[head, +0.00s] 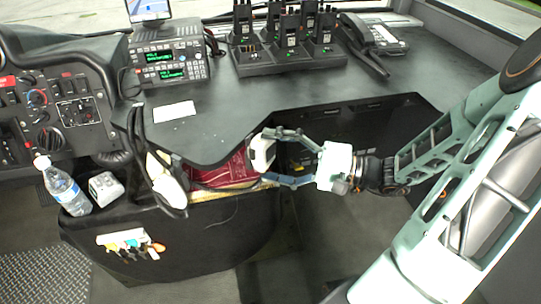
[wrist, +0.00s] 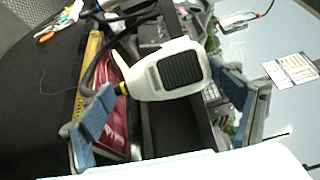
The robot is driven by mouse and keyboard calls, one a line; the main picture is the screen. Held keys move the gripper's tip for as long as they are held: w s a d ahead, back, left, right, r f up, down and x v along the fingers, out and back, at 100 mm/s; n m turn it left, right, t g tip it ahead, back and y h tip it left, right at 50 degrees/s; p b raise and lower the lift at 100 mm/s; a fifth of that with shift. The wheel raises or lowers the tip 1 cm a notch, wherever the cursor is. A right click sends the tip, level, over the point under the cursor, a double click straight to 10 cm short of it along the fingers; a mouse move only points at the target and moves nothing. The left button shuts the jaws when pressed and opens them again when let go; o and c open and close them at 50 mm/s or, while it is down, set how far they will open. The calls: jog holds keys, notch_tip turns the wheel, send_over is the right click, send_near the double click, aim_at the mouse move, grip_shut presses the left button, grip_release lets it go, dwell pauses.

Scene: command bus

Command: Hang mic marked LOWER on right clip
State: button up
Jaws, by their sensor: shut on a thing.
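A white hand mic (wrist: 180,68) with a black grille sits between the fingers of my gripper (wrist: 165,88) in the wrist view. A dark cord and a small yellow band show at its narrow end. In the head view my gripper (head: 270,156) is shut on this mic (head: 261,150) at the desk's front edge. A second white mic (head: 166,180) hangs further left beside dark cords. Two stacked radios (head: 170,62) with green displays stand on the desk. I cannot read a LOWER mark on either mic, and I cannot make out the right clip.
The black desk (head: 225,115) has a cut-out front edge beside my gripper. Below it is a bin with a red binder (head: 225,170). A charger with several handheld radios (head: 290,62) and a phone (head: 375,38) stand behind. A bottle (head: 62,187) stands at left.

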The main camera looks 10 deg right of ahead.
jog(key=shift+f, duration=0.2)
dwell(0.5)
jog(key=shift+f+b, duration=0.3)
jog(key=shift+f, duration=0.1)
jog(key=shift+f, duration=0.2)
jog(key=shift+f+b, duration=0.4)
jog(key=shift+f, duration=0.25)
dwell(0.4)
jog(key=shift+f+b, duration=0.25)
jog(key=shift+b, duration=0.1)
jog(key=shift+f, duration=0.3)
dwell(0.6)
jog(key=o, duration=1.1)
